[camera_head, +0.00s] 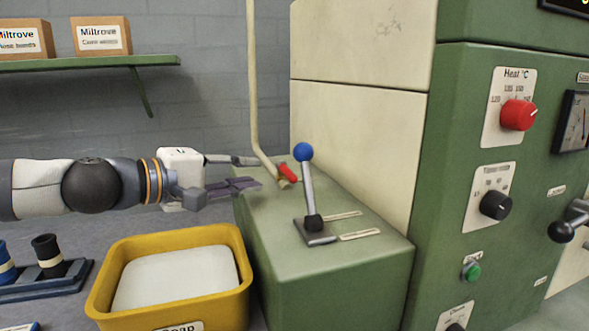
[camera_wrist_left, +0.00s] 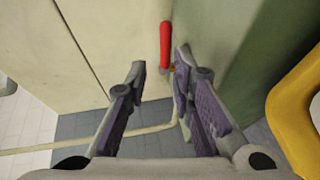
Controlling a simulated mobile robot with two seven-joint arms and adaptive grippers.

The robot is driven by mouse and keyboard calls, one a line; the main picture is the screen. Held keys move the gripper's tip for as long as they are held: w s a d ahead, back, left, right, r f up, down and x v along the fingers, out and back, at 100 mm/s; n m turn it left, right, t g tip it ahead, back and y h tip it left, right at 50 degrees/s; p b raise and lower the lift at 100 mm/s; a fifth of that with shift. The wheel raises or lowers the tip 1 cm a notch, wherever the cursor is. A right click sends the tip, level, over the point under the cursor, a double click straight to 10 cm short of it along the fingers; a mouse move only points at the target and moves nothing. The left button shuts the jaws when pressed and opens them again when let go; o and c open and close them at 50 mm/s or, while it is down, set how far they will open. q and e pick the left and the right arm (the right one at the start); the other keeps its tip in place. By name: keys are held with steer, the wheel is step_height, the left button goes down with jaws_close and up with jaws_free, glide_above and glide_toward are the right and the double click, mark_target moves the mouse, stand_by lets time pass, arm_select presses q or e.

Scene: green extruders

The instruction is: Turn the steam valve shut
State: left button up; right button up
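The steam valve has a red handle (camera_head: 288,173) at the lower end of a cream pipe (camera_head: 254,85), beside the green machine box. In the left wrist view the red handle (camera_wrist_left: 165,45) stands just beyond my fingertips, nearer the right finger. My left gripper (camera_head: 250,172) reaches in from the left, just short of the handle. In the left wrist view its two fingers (camera_wrist_left: 158,78) are spread apart with nothing between them but the background and the pipe (camera_wrist_left: 110,136). The valve body is partly hidden behind the right finger. My right gripper is not in view.
A blue-knobbed lever (camera_head: 308,185) stands on the green box (camera_head: 345,275), right of the valve. A green panel (camera_head: 450,130) with knobs is at the right. A shelf (camera_head: 80,64) with boxes hangs upper left.

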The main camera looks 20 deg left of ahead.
mark_target(285, 175)
arm_select(q)
steer(key=w+d+f, duration=0.1)
steer(key=w+f+b, duration=0.1)
steer(key=w+d+f+b, duration=0.1)
steer(key=w, duration=0.1)
steer(key=shift+d+f, duration=0.2)
steer(key=shift+d, duration=0.1)
steer(key=x, duration=0.2)
steer(key=r+b+x, duration=0.1)
steer(key=x, duration=0.1)
steer(key=shift+w+d, duration=0.2)
steer(key=shift+w+d+r, duration=0.1)
steer(key=shift+w+d, duration=0.1)
steer(key=shift+w, duration=0.05)
steer(key=shift+w+r, duration=0.15)
jaws_close()
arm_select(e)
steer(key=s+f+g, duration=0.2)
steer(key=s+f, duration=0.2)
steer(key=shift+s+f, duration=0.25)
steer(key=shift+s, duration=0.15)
